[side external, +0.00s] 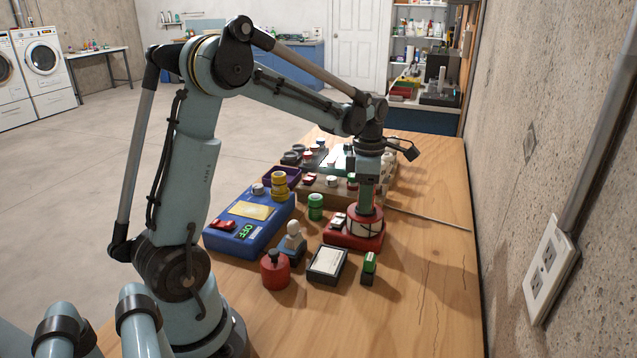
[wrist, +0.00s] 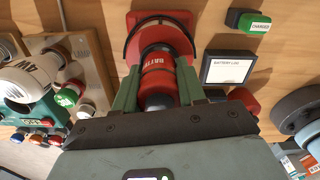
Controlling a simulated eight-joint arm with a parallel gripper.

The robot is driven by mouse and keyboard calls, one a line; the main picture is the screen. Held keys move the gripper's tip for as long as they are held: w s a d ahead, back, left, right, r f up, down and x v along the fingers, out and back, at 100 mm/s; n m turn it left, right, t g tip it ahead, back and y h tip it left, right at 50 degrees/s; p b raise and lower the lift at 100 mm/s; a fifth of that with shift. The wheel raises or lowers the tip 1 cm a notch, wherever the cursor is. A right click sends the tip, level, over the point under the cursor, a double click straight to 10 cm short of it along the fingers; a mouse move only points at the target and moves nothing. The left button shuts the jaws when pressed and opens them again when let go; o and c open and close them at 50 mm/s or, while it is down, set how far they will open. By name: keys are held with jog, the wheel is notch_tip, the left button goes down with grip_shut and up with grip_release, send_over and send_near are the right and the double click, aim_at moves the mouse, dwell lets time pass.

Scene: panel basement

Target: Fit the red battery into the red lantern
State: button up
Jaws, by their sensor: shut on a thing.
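The red lantern (side external: 353,233) stands on the table in the side view, with a red square base, a pale window and a red top. In the wrist view its red body (wrist: 185,20) and dark curved handle lie beyond my gripper. My gripper (wrist: 158,90) has its green fingers shut on the red battery (wrist: 157,78), a red cylinder with white lettering and a dark end. In the side view my gripper (side external: 367,203) points down directly above the lantern's top. The battery is mostly hidden there. I cannot tell whether its lower end is inside the lantern.
A battery log (side external: 327,263), a black block with a green charged label (side external: 369,264) and a red round container (side external: 275,271) stand nearby. A blue panel (side external: 250,225) and a green cylinder (side external: 316,206) are left.

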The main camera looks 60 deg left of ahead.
jog(key=shift+w+f, duration=0.1)
jog(key=shift+f, duration=0.65)
jog(key=shift+r, duration=0.55)
jog(key=shift+r, duration=0.25)
dwell(0.7)
jog(key=shift+f, duration=0.8)
jog(key=o, duration=0.8)
jog(key=shift+o, duration=0.2)
jog(key=shift+r, duration=5.55)
